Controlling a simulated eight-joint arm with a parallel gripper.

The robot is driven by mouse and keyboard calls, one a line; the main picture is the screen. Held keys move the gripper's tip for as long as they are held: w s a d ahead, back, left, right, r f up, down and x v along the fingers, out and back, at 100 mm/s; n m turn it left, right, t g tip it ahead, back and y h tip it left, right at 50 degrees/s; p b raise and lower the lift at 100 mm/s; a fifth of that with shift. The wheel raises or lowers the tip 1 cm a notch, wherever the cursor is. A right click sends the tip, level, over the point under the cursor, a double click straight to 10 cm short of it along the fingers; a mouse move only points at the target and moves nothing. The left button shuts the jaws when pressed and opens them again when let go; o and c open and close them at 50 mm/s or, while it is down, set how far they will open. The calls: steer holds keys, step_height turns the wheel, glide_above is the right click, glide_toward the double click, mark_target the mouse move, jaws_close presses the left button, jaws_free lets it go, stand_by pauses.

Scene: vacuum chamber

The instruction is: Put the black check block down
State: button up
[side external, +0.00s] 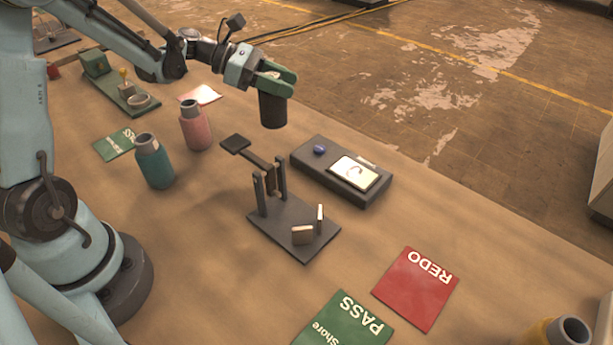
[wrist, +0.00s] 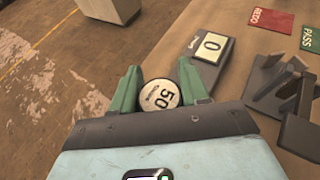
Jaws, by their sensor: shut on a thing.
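My gripper (side external: 277,82) has green fingers shut on the black check block (side external: 273,111), a dark upright cylinder. The gripper holds it in the air above the far edge of the table, apart from any surface. In the wrist view the block (wrist: 160,96) sits between the two fingers, its pale round top marked "50" facing the camera. The block's upper side is partly covered by the fingers in the side view. A dark scale (side external: 316,172) with a white display (side external: 354,172) lies right of and below the block; in the wrist view the display (wrist: 210,46) reads 0.
A dark lever stand (side external: 300,237) is in front of the scale. A teal bottle (side external: 154,165) and a pink bottle (side external: 195,130) stand at left. A red REDO mat (side external: 415,290) and green PASS mat (side external: 340,325) lie at front right. Bare table (side external: 215,250) lies between.

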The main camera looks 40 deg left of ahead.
steer(key=s+d+r, duration=0.2)
steer(key=d+r, duration=0.2)
steer(key=d, duration=0.2)
steer(key=s+a+r+n+t+y, duration=0.1)
steer(key=s+r+n+t+y, duration=0.1)
steer(key=r+n+t+y, duration=0.3)
steer(key=s+a+r+n+y, duration=0.1)
steer(key=s+r+n+y, duration=0.15)
steer(key=r, duration=0.45)
steer(key=s+d+f+m+g+h, duration=0.4)
steer(key=s+d+m+h, duration=0.1)
steer(key=d, duration=0.5)
steer(key=s+d+f+m+g+h, duration=0.35)
steer(key=s+d+m, duration=0.25)
steer(key=d, duration=0.3)
steer(key=s+d+f+m+g, duration=0.1)
steer(key=s+d+m+g, duration=0.1)
steer(key=s+m+g, duration=0.3)
steer(key=s+d+f+m+g, duration=0.1)
steer(key=s+d+m+g, duration=0.15)
steer(key=s, duration=0.55)
steer(key=s+d+f+m+g, duration=0.2)
steer(key=s+m+g, duration=0.1)
steer(key=s+g, duration=0.25)
steer(key=w+a+f, duration=0.1)
steer(key=w+f, duration=0.9)
steer(key=shift+w+a+f, duration=0.2)
steer(key=shift+w+f, duration=0.05)
steer(key=shift+w, duration=0.1)
